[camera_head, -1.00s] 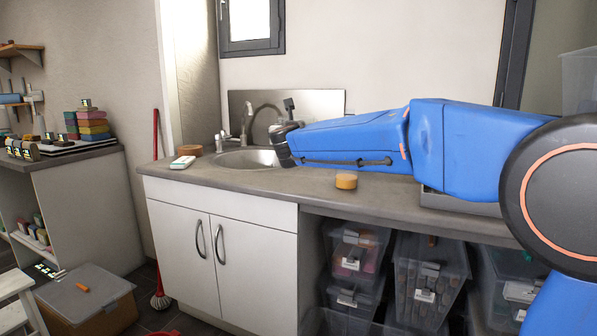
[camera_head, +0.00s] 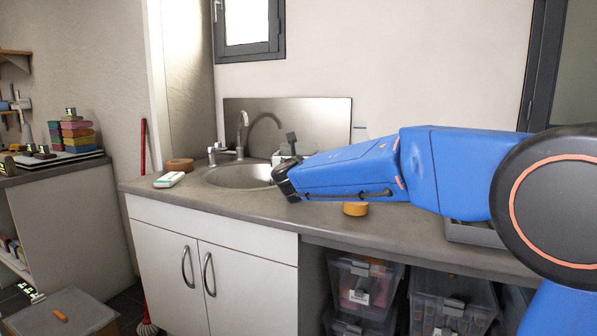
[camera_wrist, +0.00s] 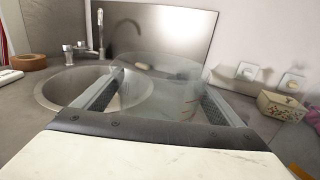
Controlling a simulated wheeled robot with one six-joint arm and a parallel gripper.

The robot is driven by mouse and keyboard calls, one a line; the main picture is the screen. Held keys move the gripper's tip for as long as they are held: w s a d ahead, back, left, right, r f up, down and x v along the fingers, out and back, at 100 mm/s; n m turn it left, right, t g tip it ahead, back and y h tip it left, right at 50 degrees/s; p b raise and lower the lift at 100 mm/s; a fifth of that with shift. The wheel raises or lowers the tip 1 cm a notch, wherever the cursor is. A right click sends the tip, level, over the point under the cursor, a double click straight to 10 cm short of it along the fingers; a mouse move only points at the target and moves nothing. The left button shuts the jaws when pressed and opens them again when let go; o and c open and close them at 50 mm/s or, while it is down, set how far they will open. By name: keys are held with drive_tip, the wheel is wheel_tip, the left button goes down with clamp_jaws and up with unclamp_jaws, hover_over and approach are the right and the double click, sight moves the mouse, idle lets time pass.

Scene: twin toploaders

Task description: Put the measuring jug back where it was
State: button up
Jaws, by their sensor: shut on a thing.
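The measuring jug (camera_wrist: 165,82) is clear, with faint red marks on its side in the wrist view. My gripper (camera_wrist: 152,92) is shut on it, with one finger at either side of its clear wall. The sink basin (camera_wrist: 62,88) shows behind and to the left of the jug. In the head view my gripper (camera_head: 284,178) is at the end of the blue arm, over the counter by the sink's right side. The arm mostly hides the jug there. I cannot tell whether its base touches the counter.
The counter (camera_head: 240,205) has a round orange-brown block (camera_head: 355,209) under the arm and a pale box (camera_head: 169,180) left of the sink. A tap (camera_head: 242,130) stands behind the basin. A patterned box (camera_wrist: 281,106) and wall sockets (camera_wrist: 247,71) are at right.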

drive_tip(key=shift+f, duration=1.9)
drive_tip(key=shift+f, duration=0.1)
drive_tip(key=o, duration=1.7)
drive_tip(key=shift+c, duration=0.2)
drive_tip(key=shift+s, duration=0.2)
drive_tip(key=s, duration=1.1)
drive_tip(key=shift+s+d, duration=0.3)
drive_tip(key=shift+s, duration=0.05)
